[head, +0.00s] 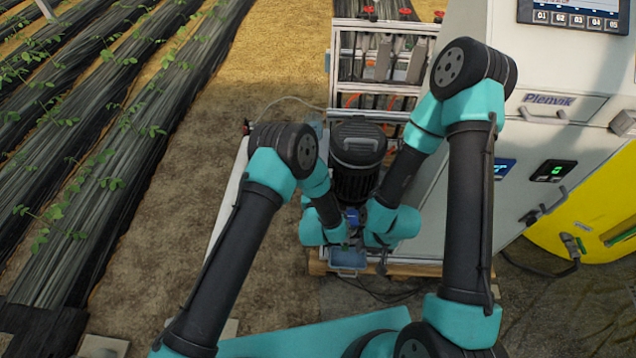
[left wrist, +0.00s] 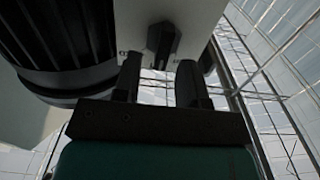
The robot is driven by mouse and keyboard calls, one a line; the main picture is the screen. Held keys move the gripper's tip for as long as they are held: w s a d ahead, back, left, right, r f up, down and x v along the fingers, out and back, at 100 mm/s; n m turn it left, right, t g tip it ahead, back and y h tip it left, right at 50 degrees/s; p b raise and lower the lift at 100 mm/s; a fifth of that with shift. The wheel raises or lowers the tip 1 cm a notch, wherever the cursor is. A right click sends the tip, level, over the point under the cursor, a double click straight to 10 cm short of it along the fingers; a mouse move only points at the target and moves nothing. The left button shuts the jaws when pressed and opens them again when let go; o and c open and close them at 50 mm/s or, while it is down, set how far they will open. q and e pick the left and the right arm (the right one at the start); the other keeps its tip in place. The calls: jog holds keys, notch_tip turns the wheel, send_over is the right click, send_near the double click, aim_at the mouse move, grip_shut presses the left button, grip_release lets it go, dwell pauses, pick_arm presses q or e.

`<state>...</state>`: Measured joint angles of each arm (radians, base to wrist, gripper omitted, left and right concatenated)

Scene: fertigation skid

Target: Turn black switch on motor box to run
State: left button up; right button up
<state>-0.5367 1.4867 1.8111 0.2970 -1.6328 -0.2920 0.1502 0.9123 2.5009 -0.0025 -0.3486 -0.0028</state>
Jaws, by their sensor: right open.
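The left wrist view shows the motor box (left wrist: 195,15) as a pale face with a black switch (left wrist: 163,42) on it. My left gripper (left wrist: 157,75) is open, its two dark fingers pointing at the box with the switch between and just beyond the tips. I cannot tell whether the fingers touch the switch, nor read its markings. In the head view the black motor (head: 358,155) stands upright between my arms. My right gripper (head: 383,262) is open, low beside the motor's base and small in the picture. The switch is hidden in the head view.
A grey cabinet (head: 470,215) with displays and handles stands to the right, with a yellow tank (head: 600,215) beside it. A metal rack with pipes (head: 380,70) is behind the motor. Cables (head: 385,292) lie on the ground near the wooden base. Bare soil lies left.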

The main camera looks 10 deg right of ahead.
pick_arm(q)
jog(key=shift+w+d, duration=0.1)
jog(key=shift+w, duration=0.25)
jog(key=shift+c, duration=0.3)
grip_shut()
jog(key=shift+n, duration=0.3)
jog(key=shift+w+a+f+n, duration=0.1)
jog(key=shift+a+n, duration=0.1)
jog(key=shift+n, duration=1.15)
jog(key=shift+a+f+n, duration=0.1)
jog(key=shift+a+n, duration=0.05)
jog(key=shift+n, duration=1.25)
jog(key=shift+w+a+f+n, duration=0.1)
jog(key=shift+a+n, duration=0.1)
jog(key=shift+n, duration=1.15)
